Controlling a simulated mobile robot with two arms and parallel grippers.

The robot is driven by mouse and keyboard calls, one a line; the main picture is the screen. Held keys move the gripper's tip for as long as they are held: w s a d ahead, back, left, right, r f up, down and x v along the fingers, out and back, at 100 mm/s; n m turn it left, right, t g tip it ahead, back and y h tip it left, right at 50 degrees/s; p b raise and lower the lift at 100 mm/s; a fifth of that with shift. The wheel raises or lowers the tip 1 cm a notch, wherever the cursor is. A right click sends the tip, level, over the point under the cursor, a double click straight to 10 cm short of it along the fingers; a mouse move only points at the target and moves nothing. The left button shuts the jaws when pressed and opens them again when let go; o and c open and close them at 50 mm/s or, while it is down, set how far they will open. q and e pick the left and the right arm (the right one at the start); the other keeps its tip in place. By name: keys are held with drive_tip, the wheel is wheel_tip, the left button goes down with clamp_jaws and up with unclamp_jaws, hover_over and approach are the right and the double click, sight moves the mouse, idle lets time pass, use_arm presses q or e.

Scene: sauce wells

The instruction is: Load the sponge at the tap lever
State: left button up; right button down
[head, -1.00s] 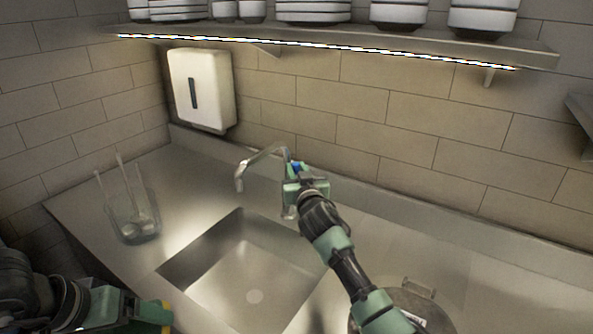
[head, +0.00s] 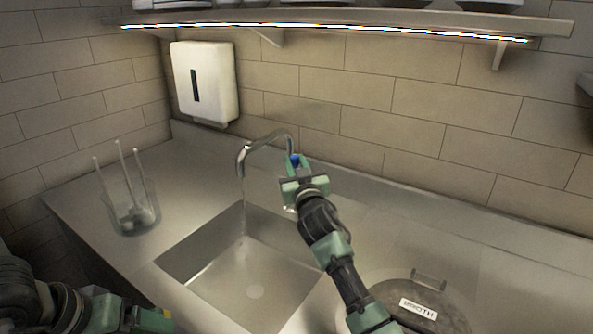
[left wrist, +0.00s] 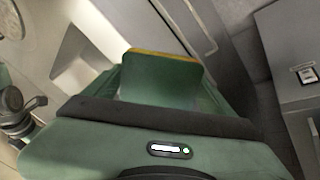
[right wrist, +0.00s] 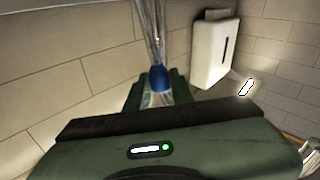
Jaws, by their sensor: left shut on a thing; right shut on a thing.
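My right gripper (head: 297,170) is shut on the tap lever, whose blue part (head: 294,160) shows between the fingers; the blue part also shows in the right wrist view (right wrist: 160,78). My left gripper (left wrist: 160,95) is shut on the sponge (left wrist: 162,70), green with a yellow edge. In the head view the sponge (head: 166,313) barely shows at the bottom left, low and left of the basin.
A clear container (head: 135,215) with several utensils stands on the counter left of the sink. A round lidded pot with a label (head: 425,305) is at the lower right. A paper dispenser (head: 203,80) and a shelf (head: 400,22) are on the wall.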

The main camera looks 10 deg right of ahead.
drive_tip(key=shift+f, duration=0.1)
drive_tip(key=c, duration=1.2)
unclamp_jaws()
use_arm(q)
drive_tip(key=shift+r, duration=0.1)
